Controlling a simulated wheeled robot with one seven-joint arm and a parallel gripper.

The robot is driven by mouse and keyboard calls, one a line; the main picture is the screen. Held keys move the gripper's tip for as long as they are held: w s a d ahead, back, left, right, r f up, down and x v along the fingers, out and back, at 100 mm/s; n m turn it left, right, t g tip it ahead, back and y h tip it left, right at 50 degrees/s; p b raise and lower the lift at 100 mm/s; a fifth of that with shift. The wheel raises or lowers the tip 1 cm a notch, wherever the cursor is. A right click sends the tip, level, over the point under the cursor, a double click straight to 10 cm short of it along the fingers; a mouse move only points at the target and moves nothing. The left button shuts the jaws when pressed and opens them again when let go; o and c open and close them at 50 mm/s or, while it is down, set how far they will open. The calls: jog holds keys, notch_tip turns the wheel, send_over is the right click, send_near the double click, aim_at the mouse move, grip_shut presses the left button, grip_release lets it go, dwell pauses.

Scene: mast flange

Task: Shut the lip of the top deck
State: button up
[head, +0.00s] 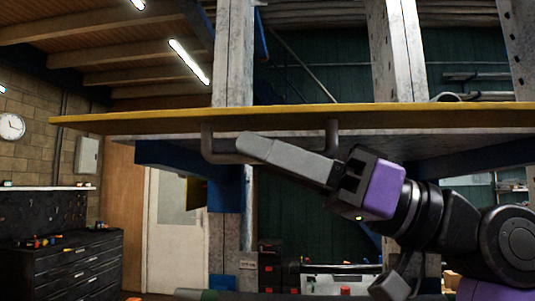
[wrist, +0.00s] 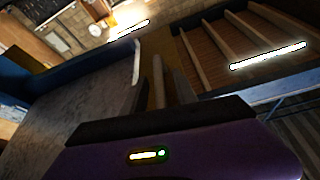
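The top deck's lip shows in the head view as a long yellow-edged panel (head: 300,117), lying nearly level. A grey U-shaped handle (head: 207,140) hangs from its underside. My gripper (head: 255,148), with grey fingers and a purple body, reaches up and left below the panel, in front of the handle's lower bar. Its fingertips are near the handle's left end; whether they touch it I cannot tell. In the wrist view my fingers (wrist: 170,80) point up the picture, close together, and a pale bent bar, likely the handle (wrist: 136,62), lies left of them. I see nothing held between the fingers.
A grey upright post (head: 232,55) stands behind the panel at left, another post (head: 397,50) at right. Blue beams (head: 175,156) run under the deck. A dark drawer cabinet (head: 65,262) stands far left. The space left of my fingertips looks clear.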

grip_shut()
dwell(1.3)
